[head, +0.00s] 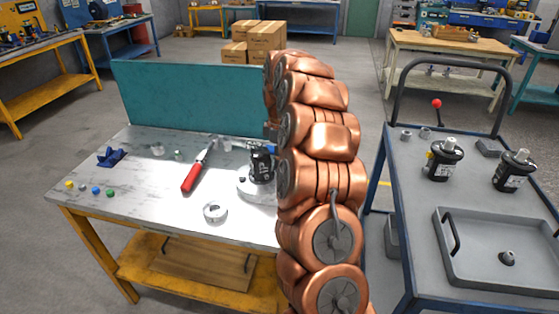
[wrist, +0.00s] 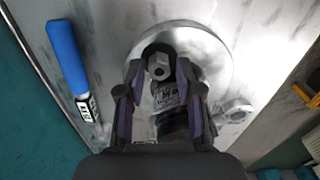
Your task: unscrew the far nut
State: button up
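The black motor (head: 261,163) stands on a round silver base (head: 250,188) on the workbench, partly hidden by my copper arm in the head view. The wrist view shows its labelled dark body (wrist: 168,95) and the round base (wrist: 215,60). A grey hex nut (wrist: 158,68) shows above the label, over a dark round part. My gripper (wrist: 159,72) is open, with one finger on each side of the nut and gaps visible between. Whether it touches the motor I cannot tell. I see no second nut on this motor.
A teal panel (head: 190,100) bounds the back. The right cart holds two motors (head: 443,162) (head: 515,172) and a tray (head: 490,280).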

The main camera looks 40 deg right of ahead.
dwell(0.7)
grip_shut()
jog(key=shift+r+n+p, duration=0.25)
jog(key=shift+n+p, duration=0.6)
jog(key=shift+n, duration=0.25)
grip_release()
jog(key=shift+f+n, duration=0.15)
jog(key=shift+n, duration=0.15)
jog(key=shift+f, duration=0.1)
jog(key=shift+m+b, duration=0.35)
jog(key=shift+m, duration=0.05)
jog(key=shift+m+b, duration=0.35)
jog(key=shift+m, duration=0.65)
